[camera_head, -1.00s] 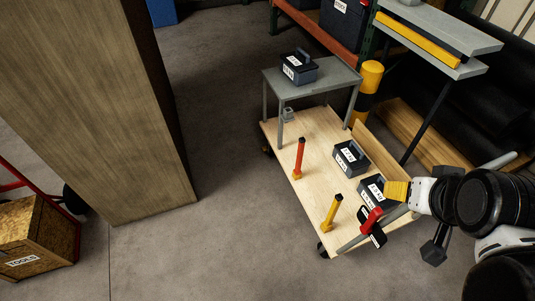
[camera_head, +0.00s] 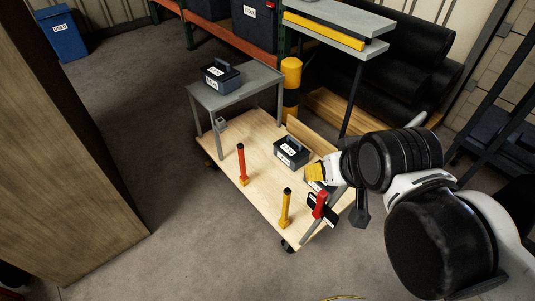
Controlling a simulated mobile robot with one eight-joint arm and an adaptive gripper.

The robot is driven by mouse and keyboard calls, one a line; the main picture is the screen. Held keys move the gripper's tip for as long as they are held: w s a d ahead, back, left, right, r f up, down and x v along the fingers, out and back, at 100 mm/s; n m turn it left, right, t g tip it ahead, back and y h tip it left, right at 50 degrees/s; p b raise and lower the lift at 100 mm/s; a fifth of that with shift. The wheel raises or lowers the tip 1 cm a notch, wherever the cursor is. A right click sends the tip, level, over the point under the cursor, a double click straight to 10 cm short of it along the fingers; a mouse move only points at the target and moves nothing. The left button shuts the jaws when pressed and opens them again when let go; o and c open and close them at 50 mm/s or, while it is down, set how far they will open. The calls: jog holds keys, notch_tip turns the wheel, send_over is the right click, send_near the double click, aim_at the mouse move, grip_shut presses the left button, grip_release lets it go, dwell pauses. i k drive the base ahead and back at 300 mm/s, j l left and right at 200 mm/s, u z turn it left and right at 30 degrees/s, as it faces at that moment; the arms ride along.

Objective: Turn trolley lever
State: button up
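The trolley (camera_head: 262,180) has a pale wooden deck and stands in the middle of the floor. Two upright lever-like posts rise from it: a red one (camera_head: 241,162) and a yellow one (camera_head: 286,208), both with black tops. A red handle (camera_head: 320,204) with black parts sits by the grey bar at the near right end.
A dark toolbox (camera_head: 292,152) lies on the deck; another is mostly hidden by my gripper. A grey raised shelf (camera_head: 240,88) carries a toolbox (camera_head: 221,75). A wooden cabinet (camera_head: 60,180) is left; floor between is clear.

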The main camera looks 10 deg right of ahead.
aim_at(322, 195)
jog(key=k+u, duration=0.2)
jog(key=u, duration=0.2)
jog(key=k+u, duration=0.15)
jog(key=u, duration=0.3)
